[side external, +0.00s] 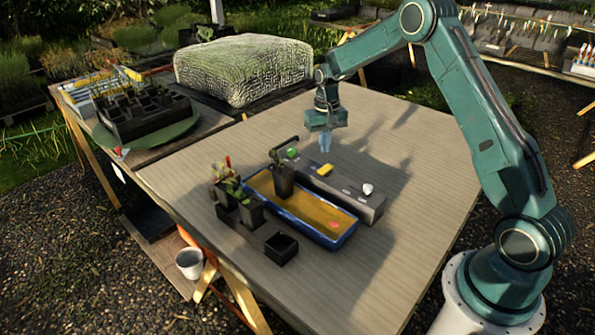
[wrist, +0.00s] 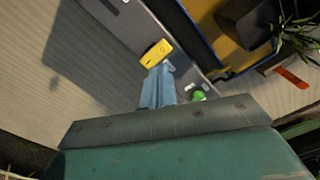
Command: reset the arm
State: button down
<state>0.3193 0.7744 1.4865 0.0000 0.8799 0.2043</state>
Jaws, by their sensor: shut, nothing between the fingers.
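My gripper (side external: 326,142) points down above the table, near the far side of a long grey box. Its pale blue fingers are together with nothing between them. In the wrist view the shut fingertips (wrist: 161,70) show just below a yellow block in the picture. The grey box (side external: 340,188) carries a green knob (side external: 292,153), the yellow block (side external: 324,170) and a white knob (side external: 368,189). The fingers look apart from the box in the side view.
A blue tray (side external: 318,237) with a tan bed holds a potted plant (side external: 283,178) at one end and a small reddish disc (side external: 333,225). Several black pots (side external: 282,248) stand beside it. The table's right part (side external: 420,190) is clear. A white bucket (side external: 189,264) stands below the edge.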

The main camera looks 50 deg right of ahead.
jog(key=shift+r, duration=0.3)
jog(key=s+a+r+n+t, duration=0.1)
jog(key=s+a+r, duration=0.45)
jog(key=r, duration=0.35)
jog(key=s+a+r+n+t, duration=0.2)
jog(key=s+a+r, duration=0.4)
jog(key=r, duration=0.4)
jog(key=s+a+r+n+t, duration=0.1)
jog(key=s+a, duration=0.1)
jog(key=s, duration=0.9)
jog(key=s+a+r+n+t, duration=0.1)
jog(key=s+a+n, duration=0.1)
jog(key=s, duration=0.8)
jog(key=shift+s+a+r+t, duration=0.2)
jog(key=shift+s+a+t, duration=0.15)
jog(key=shift+a, duration=0.35)
jog(key=shift+w+r, duration=0.1)
jog(key=shift+w, duration=0.05)
